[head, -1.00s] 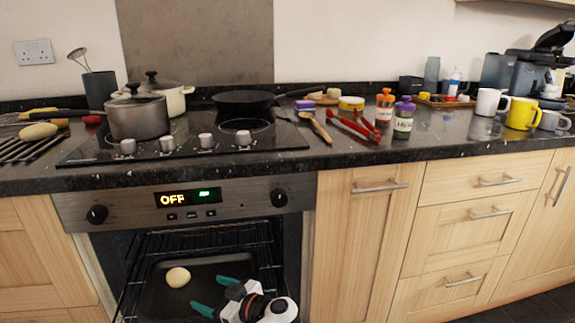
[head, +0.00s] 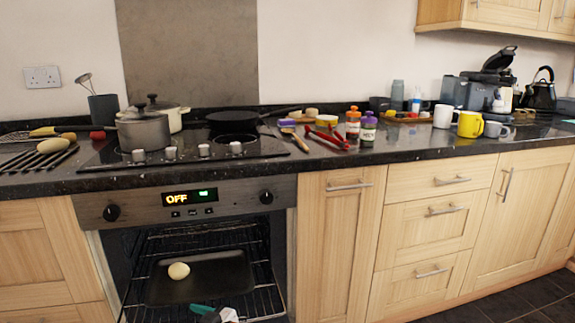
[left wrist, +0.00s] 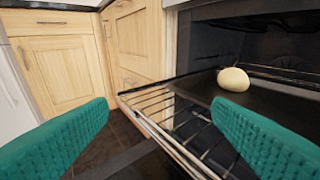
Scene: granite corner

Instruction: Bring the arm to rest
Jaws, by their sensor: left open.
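My left gripper (left wrist: 160,112) is open and empty, its two teal fingers wide apart in the left wrist view. In the head view, part of it (head: 215,313) shows at the bottom edge, in front of the oven tray; the rest is cut off. A pale round bun or potato (head: 179,270) lies on the dark oven tray (head: 225,290). It also shows in the left wrist view (left wrist: 233,79), beyond the right finger and apart from it. My right gripper is not in view.
The open oven's wire rack (left wrist: 165,115) extends close to my left gripper. The oven display (head: 190,197) reads OFF. Pots (head: 143,131) and a pan (head: 233,119) stand on the hob. Wooden cabinets (head: 337,240) flank the oven. Dark floor shows at lower right.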

